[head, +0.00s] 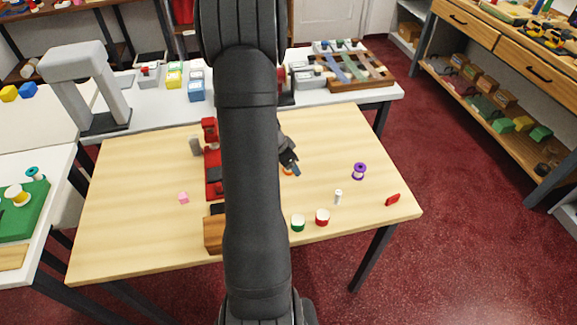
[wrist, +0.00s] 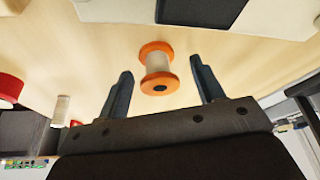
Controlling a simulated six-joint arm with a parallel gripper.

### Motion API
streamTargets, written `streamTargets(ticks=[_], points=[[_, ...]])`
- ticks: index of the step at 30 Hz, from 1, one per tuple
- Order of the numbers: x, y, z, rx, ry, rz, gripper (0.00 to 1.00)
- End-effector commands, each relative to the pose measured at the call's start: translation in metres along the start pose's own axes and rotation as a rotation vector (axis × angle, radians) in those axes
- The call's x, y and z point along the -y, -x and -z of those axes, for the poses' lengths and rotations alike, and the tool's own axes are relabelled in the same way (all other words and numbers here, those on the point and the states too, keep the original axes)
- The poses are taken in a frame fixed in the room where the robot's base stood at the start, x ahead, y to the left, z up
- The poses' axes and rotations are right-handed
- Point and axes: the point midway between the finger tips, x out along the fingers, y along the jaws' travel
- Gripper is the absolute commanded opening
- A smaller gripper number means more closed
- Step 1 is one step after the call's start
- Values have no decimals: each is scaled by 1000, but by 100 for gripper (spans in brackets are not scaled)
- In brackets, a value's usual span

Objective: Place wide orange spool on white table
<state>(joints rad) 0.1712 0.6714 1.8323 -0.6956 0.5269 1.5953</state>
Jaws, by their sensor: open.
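The wide orange spool (wrist: 156,61) has orange end flanges and a pale middle, with a dark hole in one end. It is on the light wooden table (head: 330,135). In the head view only a bit of orange (head: 287,171) shows below my gripper (head: 290,167); my arm and gripper hide the rest. In the wrist view my gripper (wrist: 163,85) is open, with one finger on each side of the spool and visible gaps between. A white table (head: 62,165) stands at the left. Another white-topped table (head: 345,97) runs along the back.
A purple spool (head: 359,171), a small white spool (head: 338,196), a red spool (head: 322,217), a green spool (head: 298,223) and a red piece (head: 392,200) lie to the right and front. A red device (head: 212,165) stands left of my arm. A green mat (head: 25,215) holds spools.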

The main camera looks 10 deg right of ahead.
Motion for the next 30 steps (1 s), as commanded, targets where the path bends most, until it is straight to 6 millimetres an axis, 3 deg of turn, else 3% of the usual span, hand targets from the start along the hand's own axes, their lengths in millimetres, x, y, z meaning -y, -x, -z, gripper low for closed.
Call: streamTargets(ticks=[5, 12, 15, 23, 30], points=[[0, 0, 0, 0, 0, 0, 61], [0, 0, 0, 0, 0, 0, 18], [0, 0, 0, 0, 0, 0, 10], [0, 2, 1, 0, -1, 0, 10], [0, 20, 9, -2, -3, 2, 10]])
